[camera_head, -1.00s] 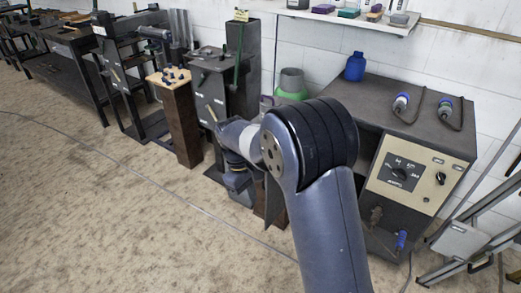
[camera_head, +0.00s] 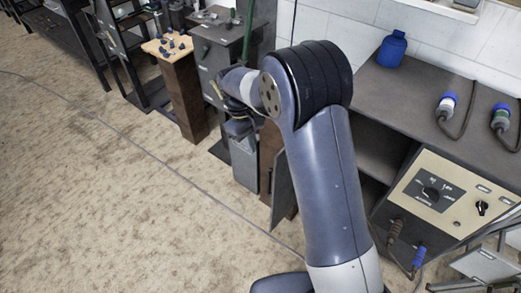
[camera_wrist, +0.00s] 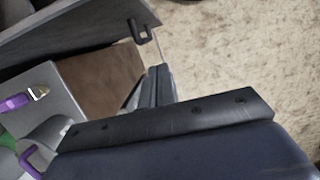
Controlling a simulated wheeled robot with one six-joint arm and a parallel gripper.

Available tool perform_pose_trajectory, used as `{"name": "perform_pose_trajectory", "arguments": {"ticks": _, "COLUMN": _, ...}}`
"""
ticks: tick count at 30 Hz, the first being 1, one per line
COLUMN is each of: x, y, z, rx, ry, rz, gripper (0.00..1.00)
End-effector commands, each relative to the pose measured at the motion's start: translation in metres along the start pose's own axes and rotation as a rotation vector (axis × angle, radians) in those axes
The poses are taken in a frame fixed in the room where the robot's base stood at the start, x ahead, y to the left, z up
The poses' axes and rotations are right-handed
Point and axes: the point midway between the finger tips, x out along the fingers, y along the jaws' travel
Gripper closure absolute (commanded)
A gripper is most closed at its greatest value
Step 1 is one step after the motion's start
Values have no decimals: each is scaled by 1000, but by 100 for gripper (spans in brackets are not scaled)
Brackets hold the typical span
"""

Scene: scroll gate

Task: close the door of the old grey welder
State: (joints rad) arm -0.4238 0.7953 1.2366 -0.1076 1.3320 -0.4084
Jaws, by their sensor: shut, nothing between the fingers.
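The old grey welder (camera_head: 445,95) stands at the right, a dark cabinet with a beige control panel (camera_head: 440,192) and an open compartment left of the panel. My arm hides part of that opening. A narrow dark grey panel (camera_head: 283,192), apparently its door, stands swung out just left of my arm. In the wrist view a grey panel with a black handle (camera_wrist: 142,31), probably the same door, crosses the top left. My gripper (camera_wrist: 157,86) is shut and empty, its tips a little below the handle. In the head view, my gripper is left of the door; contact cannot be told.
A blue bottle (camera_head: 391,49) and cable plugs (camera_head: 447,105) sit on the welder's top. A brown pedestal (camera_head: 184,95) and a dark machine stand (camera_head: 218,50) are at the back left. A thin cable (camera_head: 150,155) crosses the open floor. Metal frames (camera_head: 490,262) stand at lower right.

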Motion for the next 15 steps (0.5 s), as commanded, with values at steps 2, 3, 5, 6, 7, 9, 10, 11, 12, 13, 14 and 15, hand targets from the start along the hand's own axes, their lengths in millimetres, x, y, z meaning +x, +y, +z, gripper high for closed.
{"name": "perform_pose_trajectory", "arguments": {"ticks": 2, "x": 13, "y": 0, "z": 1, "rx": 0, "ry": -4, "rz": -2, "gripper": 100}}
{"name": "perform_pose_trajectory", "arguments": {"ticks": 3, "x": 20, "y": 0, "z": 1, "rx": 0, "ry": -5, "rz": -2, "gripper": 100}}
{"name": "perform_pose_trajectory", "arguments": {"ticks": 5, "x": 33, "y": 0, "z": 1, "rx": 0, "ry": -7, "rz": -3, "gripper": 100}}
{"name": "perform_pose_trajectory", "arguments": {"ticks": 6, "x": 42, "y": 0, "z": 1, "rx": 1, "ry": -6, "rz": -3, "gripper": 100}}
{"name": "perform_pose_trajectory", "arguments": {"ticks": 7, "x": 48, "y": 0, "z": 1, "rx": 1, "ry": -6, "rz": -3, "gripper": 100}}
{"name": "perform_pose_trajectory", "arguments": {"ticks": 9, "x": 64, "y": 0, "z": 1, "rx": 1, "ry": -5, "rz": -2, "gripper": 100}}
{"name": "perform_pose_trajectory", "arguments": {"ticks": 10, "x": 70, "y": 0, "z": 2, "rx": 1, "ry": -6, "rz": -3, "gripper": 100}}
{"name": "perform_pose_trajectory", "arguments": {"ticks": 11, "x": 77, "y": 0, "z": 2, "rx": 1, "ry": -6, "rz": -3, "gripper": 100}}
{"name": "perform_pose_trajectory", "arguments": {"ticks": 12, "x": 86, "y": 0, "z": 1, "rx": 1, "ry": -6, "rz": -2, "gripper": 100}}
{"name": "perform_pose_trajectory", "arguments": {"ticks": 13, "x": 92, "y": 0, "z": 1, "rx": 1, "ry": -5, "rz": -2, "gripper": 100}}
{"name": "perform_pose_trajectory", "arguments": {"ticks": 14, "x": 96, "y": 0, "z": 2, "rx": 1, "ry": -5, "rz": -2, "gripper": 100}}
{"name": "perform_pose_trajectory", "arguments": {"ticks": 15, "x": 93, "y": 1, "z": 10, "rx": 2, "ry": -2, "rz": 0, "gripper": 100}}
